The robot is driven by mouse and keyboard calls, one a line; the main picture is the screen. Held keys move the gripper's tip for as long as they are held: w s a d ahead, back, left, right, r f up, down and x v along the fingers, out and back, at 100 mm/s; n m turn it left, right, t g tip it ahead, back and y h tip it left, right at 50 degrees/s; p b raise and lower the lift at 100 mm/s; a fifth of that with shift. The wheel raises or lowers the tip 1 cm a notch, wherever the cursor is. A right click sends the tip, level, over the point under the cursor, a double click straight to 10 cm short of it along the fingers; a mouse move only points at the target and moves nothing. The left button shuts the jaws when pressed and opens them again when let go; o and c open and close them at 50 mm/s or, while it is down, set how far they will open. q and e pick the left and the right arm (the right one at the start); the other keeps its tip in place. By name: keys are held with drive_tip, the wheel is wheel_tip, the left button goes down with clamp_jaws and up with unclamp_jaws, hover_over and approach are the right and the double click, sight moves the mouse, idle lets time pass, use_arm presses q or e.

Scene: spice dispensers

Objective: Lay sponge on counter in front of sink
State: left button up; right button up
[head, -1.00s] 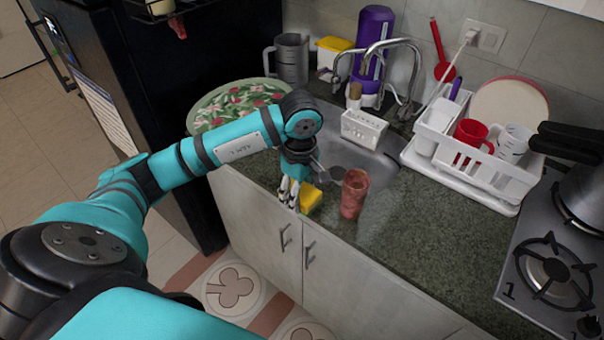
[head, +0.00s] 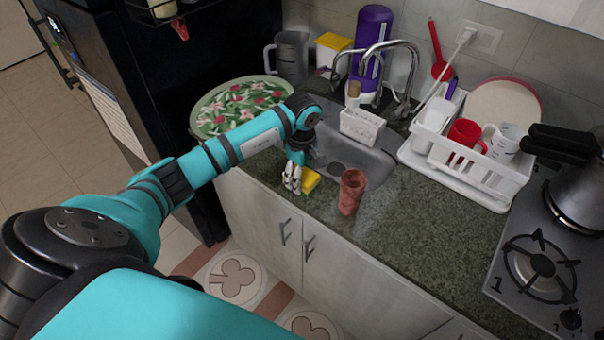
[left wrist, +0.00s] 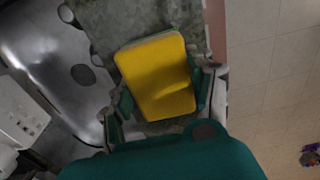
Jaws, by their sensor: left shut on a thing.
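The yellow sponge (head: 311,180) is at the front edge of the counter, in front of the sink (head: 352,162). My left gripper (head: 292,178) is shut on the sponge, with a finger at each side of it. In the left wrist view the sponge (left wrist: 157,76) shows its broad yellow face, with a thin green edge at the top, between the fingertips of my left gripper (left wrist: 160,92). The counter (left wrist: 150,18) lies behind it. I cannot tell whether the sponge touches the counter. My right gripper is not in view.
A reddish-brown cup (head: 351,192) stands on the counter just right of the sponge. A patterned round tray (head: 240,104) is at the left, a white dish rack (head: 470,160) and a gas stove (head: 541,263) at the right. The counter front right of the cup is clear.

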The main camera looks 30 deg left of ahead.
use_arm(q)
drive_tip(key=shift+f, duration=0.1)
drive_tip(key=o, duration=0.5)
drive_tip(key=shift+c, duration=0.2)
drive_tip(key=o, duration=0.5)
drive_tip(key=shift+c, duration=0.2)
drive_tip(key=shift+r, duration=0.2)
drive_tip(key=shift+w+r, duration=0.1)
drive_tip(key=shift+r, duration=0.2)
wheel_tip(320, 180, up, 11)
drive_tip(key=b, duration=0.3)
drive_tip(key=shift+r+b, duration=0.15)
drive_tip(key=shift+b, duration=0.2)
